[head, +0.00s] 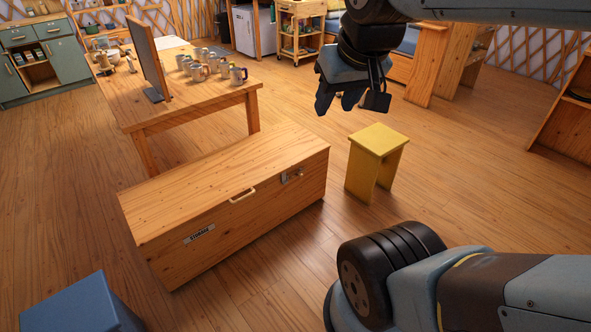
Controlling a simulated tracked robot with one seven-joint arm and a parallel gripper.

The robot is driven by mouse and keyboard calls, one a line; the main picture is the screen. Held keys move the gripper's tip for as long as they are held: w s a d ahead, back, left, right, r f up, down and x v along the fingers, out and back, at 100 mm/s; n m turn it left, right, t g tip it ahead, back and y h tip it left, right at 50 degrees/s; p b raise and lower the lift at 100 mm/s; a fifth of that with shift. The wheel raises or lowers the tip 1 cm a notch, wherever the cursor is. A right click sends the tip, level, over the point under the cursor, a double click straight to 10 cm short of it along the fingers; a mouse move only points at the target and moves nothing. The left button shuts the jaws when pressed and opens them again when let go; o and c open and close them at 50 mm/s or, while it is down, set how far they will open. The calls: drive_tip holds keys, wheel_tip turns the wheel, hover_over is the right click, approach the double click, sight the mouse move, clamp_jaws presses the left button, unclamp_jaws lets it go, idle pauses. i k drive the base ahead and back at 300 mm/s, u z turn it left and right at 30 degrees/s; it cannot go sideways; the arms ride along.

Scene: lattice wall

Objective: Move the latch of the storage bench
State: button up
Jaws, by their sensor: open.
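The storage bench (222,196) is a long closed wooden box on the floor at the centre left. It has a pale handle (243,194) at the lid's front edge and a "STORAGE" label on its front. A small metal latch (291,176) sits near the right end of the front, at the lid edge; its exact position is too small to tell. My gripper (341,105) hangs in the air, up and to the right of the latch, apart from the bench. It is open and empty, with its fingers pointing down.
A yellow stool (377,160) stands just right of the bench. A wooden table (196,98) with several mugs and a monitor-like panel (148,57) is behind it. A blue box (80,305) is at the lower left. The floor in front of the bench is clear.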

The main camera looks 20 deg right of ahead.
sight(300, 172)
drive_tip(key=u, duration=0.1)
drive_tip(key=i, duration=1)
drive_tip(key=z, duration=0.1)
